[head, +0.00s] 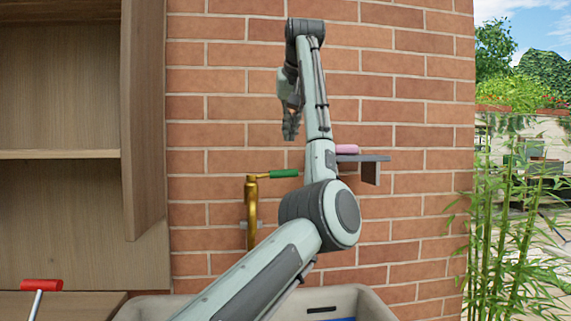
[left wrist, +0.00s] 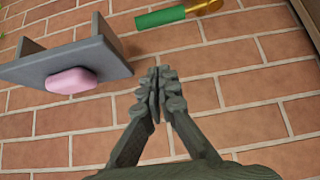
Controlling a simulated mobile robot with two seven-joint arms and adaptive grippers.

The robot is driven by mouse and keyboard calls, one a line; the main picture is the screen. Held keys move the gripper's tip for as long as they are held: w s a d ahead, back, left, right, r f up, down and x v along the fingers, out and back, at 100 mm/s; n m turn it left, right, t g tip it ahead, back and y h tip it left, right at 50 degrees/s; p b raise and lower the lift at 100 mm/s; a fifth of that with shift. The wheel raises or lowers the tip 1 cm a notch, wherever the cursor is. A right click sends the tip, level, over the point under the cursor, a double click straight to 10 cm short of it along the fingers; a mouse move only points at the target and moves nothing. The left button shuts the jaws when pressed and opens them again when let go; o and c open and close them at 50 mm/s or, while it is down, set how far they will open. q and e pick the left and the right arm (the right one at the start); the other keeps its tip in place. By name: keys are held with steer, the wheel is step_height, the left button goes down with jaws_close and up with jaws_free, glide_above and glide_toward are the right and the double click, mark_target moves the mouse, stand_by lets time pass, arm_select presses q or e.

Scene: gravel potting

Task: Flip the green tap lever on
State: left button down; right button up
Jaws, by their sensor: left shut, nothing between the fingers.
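The green tap lever (head: 284,173) sticks out to the right from the top of a brass tap (head: 252,205) on the brick wall. In the left wrist view the green lever (left wrist: 160,18) lies near the top edge, with a bit of brass (left wrist: 207,6) at its right end. My left gripper (head: 290,136) points down in front of the wall, above the lever in the head view. In the left wrist view its fingertips (left wrist: 158,72) are together and empty, apart from the lever in the picture. My right gripper is in neither view.
A grey wall shelf (head: 372,158) with a pink soap bar (head: 347,149) is right of the tap, partly behind my arm. A pale basin (head: 365,304) stands below. A wooden cabinet (head: 143,120) is at the left; a red-handled tool (head: 41,286) is low left. Bamboo (head: 500,220) stands at right.

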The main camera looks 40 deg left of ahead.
mark_target(274, 175)
arm_select(q)
steer(key=shift+d+r, duration=0.1)
steer(key=shift+d, duration=0.05)
steer(key=f, duration=0.2)
steer(key=w+a+f, duration=0.1)
steer(key=f, duration=0.2)
steer(key=a+f+p, duration=0.1)
steer(key=f, duration=0.2)
steer(key=shift+w+a+f, duration=0.1)
steer(key=shift+w+a, duration=0.1)
steer(key=shift+w, duration=0.15)
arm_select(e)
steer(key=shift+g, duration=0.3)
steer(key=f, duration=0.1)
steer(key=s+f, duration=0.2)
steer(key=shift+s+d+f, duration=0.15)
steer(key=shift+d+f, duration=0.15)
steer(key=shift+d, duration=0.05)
arm_select(q)
steer(key=shift+w, duration=0.1)
